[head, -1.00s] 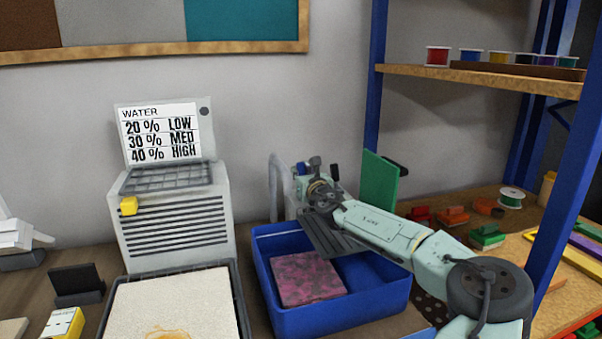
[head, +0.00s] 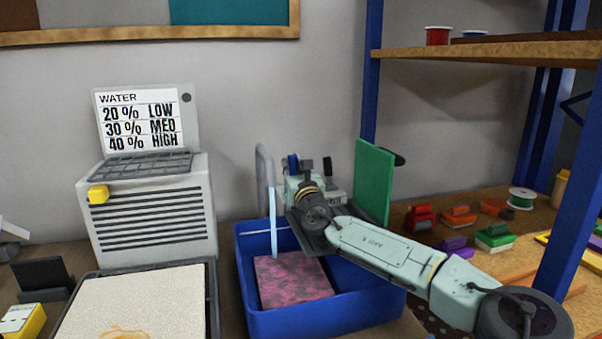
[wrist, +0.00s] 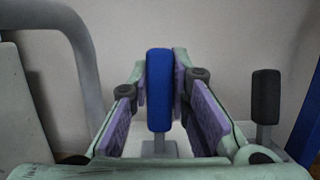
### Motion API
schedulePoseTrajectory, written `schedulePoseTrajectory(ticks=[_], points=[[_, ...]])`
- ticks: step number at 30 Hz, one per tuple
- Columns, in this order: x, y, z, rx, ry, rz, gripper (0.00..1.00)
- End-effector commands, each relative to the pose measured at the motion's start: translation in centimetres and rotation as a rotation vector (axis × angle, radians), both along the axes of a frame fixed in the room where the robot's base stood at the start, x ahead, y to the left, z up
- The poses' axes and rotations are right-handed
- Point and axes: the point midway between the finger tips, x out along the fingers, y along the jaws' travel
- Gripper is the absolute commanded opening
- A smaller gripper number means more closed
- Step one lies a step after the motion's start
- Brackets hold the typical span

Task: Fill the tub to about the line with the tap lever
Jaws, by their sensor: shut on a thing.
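The blue tap lever (wrist: 158,105) stands upright between the purple-padded fingers of my gripper (wrist: 160,84) in the wrist view. My gripper is shut on it. In the head view the lever's blue top (head: 293,161) shows just behind my wrist, which hides the fingers. The grey tap spout (head: 263,166) arches at the left of the lever. A pale blue stream of water (head: 273,222) falls from it into the blue tub (head: 325,321). A pale line (head: 256,232) runs along the tub's inner back wall. A pink and grey patterned piece (head: 290,282) lies in the tub. The water level is unclear.
A black lever (wrist: 265,97) stands right of the blue one. A green board (head: 374,182) is upright behind my arm. A grey machine (head: 154,213) carries a WATER sign (head: 139,120). A cream-coloured tray piece (head: 135,305) lies at front left. A blue-post shelf (head: 475,52) is at right.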

Motion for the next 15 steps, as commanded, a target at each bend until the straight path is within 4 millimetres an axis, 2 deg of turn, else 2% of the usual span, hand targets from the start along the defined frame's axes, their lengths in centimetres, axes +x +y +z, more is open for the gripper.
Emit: schedulePoseTrajectory(ticks=[12, 13, 15], points=[[-0.03, 0.36, -0.06, 0.004, -0.007, -0.001, 0.0], [-0.03, 0.36, -0.06, 0.004, -0.007, -0.001, 0.18], [-0.02, 0.35, -0.06, 0.004, -0.007, -0.001, 0.22]])
